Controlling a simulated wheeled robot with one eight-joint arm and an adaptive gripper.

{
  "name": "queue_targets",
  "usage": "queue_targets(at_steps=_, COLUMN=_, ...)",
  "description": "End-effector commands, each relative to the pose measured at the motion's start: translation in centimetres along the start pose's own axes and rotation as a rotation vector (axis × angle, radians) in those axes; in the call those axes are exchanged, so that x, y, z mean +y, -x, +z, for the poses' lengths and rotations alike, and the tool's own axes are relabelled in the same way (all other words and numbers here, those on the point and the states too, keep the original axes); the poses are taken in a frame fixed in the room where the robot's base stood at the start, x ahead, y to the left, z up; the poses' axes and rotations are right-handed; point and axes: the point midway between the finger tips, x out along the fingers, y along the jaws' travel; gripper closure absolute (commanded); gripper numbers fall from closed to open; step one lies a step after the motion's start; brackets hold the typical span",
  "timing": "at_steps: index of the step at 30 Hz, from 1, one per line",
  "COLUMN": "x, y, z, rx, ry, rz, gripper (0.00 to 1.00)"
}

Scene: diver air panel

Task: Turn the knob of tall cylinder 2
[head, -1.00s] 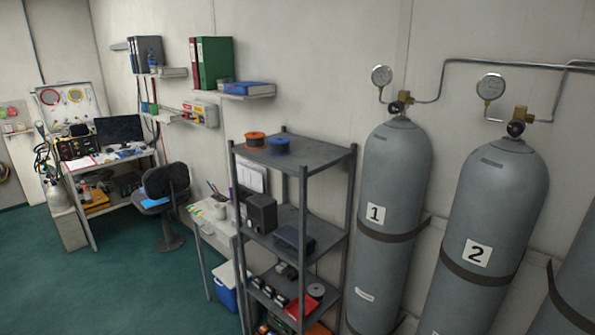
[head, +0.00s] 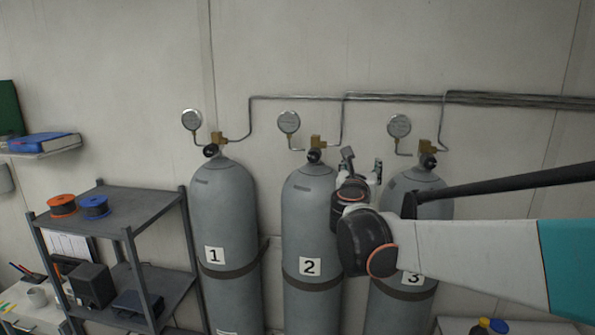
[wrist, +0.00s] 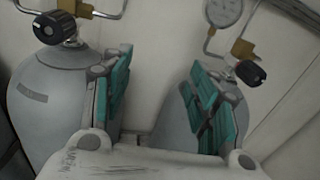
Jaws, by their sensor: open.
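Tall cylinder 2 (head: 300,230) is grey, upright and labelled "2", the middle of three in the head view. Its black knob (head: 314,156) sits on a brass valve at the top. My gripper (head: 362,165) is open and empty, to the right of that knob, apart from it, between cylinders 2 and 3. In the wrist view my gripper (wrist: 160,65) shows two spread teal-padded fingers. What looks like cylinder 2's knob (wrist: 47,28) is left of the fingers; the right-hand knob (wrist: 250,73) appears to be cylinder 3's. No number labels show there.
Cylinder 1 (head: 228,220) stands left, cylinder 3 (head: 400,305) right, partly hidden by my arm. Gauges, including cylinder 2's gauge (head: 289,122), and thin wall pipes (head: 390,97) run above. A metal shelf (head: 150,207) stands farther left.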

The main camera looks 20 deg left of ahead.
Motion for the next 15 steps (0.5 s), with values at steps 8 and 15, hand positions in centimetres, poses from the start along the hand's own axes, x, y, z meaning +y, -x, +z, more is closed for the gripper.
queue_targets(at_steps=8, x=13.0, y=2.3, z=1.3, rx=-0.008, ry=-0.003, rz=0.175, gripper=0.46)
queue_targets(at_steps=15, x=13.6, y=-2.5, z=1.3, rx=-0.008, ry=-0.005, rz=0.171, gripper=0.46)
